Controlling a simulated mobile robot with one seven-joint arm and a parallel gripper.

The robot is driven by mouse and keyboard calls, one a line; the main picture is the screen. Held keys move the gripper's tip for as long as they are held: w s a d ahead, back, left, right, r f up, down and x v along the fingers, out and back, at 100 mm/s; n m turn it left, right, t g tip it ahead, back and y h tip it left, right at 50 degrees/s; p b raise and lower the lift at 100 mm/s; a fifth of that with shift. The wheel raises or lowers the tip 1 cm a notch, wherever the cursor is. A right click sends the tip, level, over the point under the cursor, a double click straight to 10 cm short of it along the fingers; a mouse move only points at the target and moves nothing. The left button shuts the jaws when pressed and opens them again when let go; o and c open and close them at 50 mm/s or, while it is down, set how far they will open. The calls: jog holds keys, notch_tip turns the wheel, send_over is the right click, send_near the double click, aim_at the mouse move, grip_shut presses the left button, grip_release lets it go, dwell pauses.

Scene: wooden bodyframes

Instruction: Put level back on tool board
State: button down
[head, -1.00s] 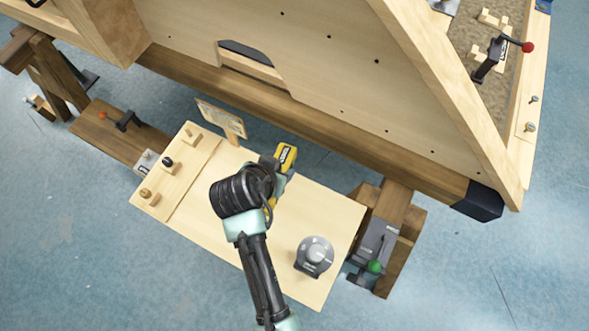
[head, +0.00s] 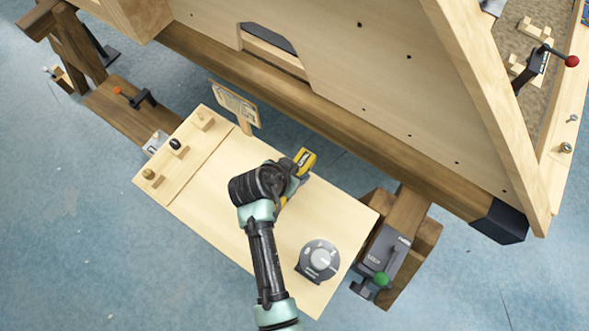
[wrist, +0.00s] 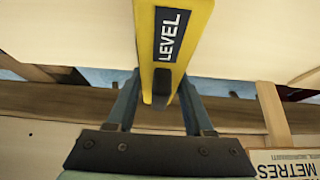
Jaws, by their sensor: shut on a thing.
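The level (wrist: 188,22) is a yellow bar with a dark "LEVEL" label in the wrist view. In the head view the level (head: 305,160) shows as a yellow end sticking out beyond my gripper. My gripper (wrist: 160,95) is shut on the level, with one finger on each side of it. In the head view my gripper (head: 290,178) is above the pale wooden board (head: 225,220), and the arm hides part of the level. I cannot tell whether the level touches the board.
A grey dial (head: 318,261) sits at the board's front right. Several small pegs, including one (head: 148,174), stand at its left end. A small sign (head: 235,104) stands at its back edge. A large wooden frame (head: 330,60) rises behind. A grey clamp (head: 385,258) is at the right.

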jog(key=shift+w+r, duration=0.1)
jog(key=shift+r, duration=0.05)
jog(key=shift+f, duration=0.2)
jog(key=shift+c, duration=1.4)
grip_release()
jog(key=shift+r, duration=0.1)
jog(key=shift+r, duration=0.25)
jog(key=p+v, duration=0.3)
jog(key=v, duration=0.8)
jog(key=shift+s+a+r, duration=0.2)
jog(key=shift+s+r, duration=0.05)
